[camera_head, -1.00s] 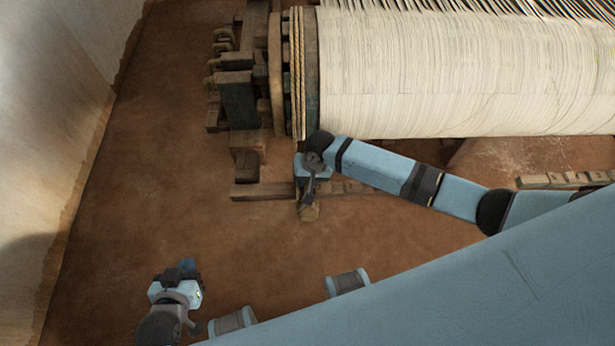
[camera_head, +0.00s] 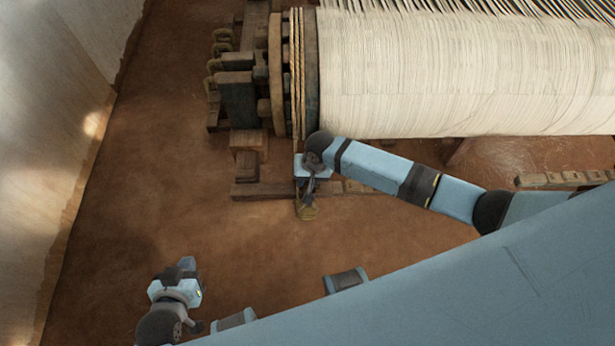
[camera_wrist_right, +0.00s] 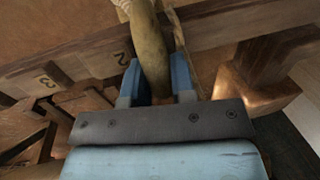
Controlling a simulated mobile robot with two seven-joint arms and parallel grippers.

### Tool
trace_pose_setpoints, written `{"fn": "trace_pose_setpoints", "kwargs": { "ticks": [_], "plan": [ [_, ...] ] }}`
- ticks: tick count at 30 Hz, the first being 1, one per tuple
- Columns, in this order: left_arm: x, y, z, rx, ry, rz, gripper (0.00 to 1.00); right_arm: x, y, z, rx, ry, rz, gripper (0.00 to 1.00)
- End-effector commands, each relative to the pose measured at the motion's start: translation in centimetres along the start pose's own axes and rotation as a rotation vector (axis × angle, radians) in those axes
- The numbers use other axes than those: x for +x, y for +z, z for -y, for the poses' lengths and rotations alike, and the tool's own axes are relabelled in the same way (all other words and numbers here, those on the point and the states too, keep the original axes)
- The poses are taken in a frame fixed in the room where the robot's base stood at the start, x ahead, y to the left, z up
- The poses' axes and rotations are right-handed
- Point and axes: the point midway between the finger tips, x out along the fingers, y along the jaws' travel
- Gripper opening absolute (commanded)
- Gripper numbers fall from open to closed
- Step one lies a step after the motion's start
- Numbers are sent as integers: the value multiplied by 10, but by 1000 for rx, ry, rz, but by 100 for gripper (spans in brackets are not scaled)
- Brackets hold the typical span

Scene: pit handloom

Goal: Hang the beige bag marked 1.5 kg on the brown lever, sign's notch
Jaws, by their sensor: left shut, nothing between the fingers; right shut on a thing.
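My right gripper (camera_head: 309,190) is beside the loom's left end in the head view. It is shut on a beige-brown bag (camera_head: 307,212), whose lower end shows below the fingers. In the right wrist view the bag (camera_wrist_right: 152,50) stands out between the blue fingers (camera_wrist_right: 157,84); no weight mark is readable. A brown wooden lever (camera_wrist_right: 105,58) runs behind it, with small pale plates reading 2 and perhaps 3. In the head view the notched wood (camera_head: 355,187) is partly hidden by my right arm. My left gripper (camera_head: 187,264) is shut and empty, low at the left.
The loom's roller of cream threads (camera_head: 450,75) fills the upper right. A rope (camera_head: 297,70) runs down at its left end, near dark wooden blocks (camera_head: 238,95). A pale wall (camera_head: 60,100) stands at left. The brown floor between my grippers is clear.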

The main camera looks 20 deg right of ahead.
Motion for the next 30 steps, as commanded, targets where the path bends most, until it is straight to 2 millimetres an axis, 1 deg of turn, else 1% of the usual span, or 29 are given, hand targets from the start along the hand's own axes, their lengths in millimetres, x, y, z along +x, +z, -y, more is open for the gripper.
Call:
{"fn": "trace_pose_setpoints", "kwargs": {
  "ticks": [3,4,7,8,17,19,23,30],
  "plan": [
    [0,0,0,0,0,0,0,0,0,1,-1,-3,-1,0],
    [0,0,0,0,0,-1,0,0,0,1,-1,-2,-1,26],
    [0,0,0,0,0,-1,0,0,0,1,-1,-2,0,49],
    [0,0,0,0,0,-1,0,1,0,1,-1,-1,0,54],
    [0,-1,0,2,0,-4,0,3,2,-2,0,4,3,54],
    [0,-1,0,6,-1,-8,0,-2,1,-2,0,3,2,54],
    [-1,-2,0,7,-2,-5,0,-24,1,-1,-1,1,1,54],
    [-5,-6,0,15,-3,-11,0,-80,0,0,-1,-1,-1,54]
  ]
}}
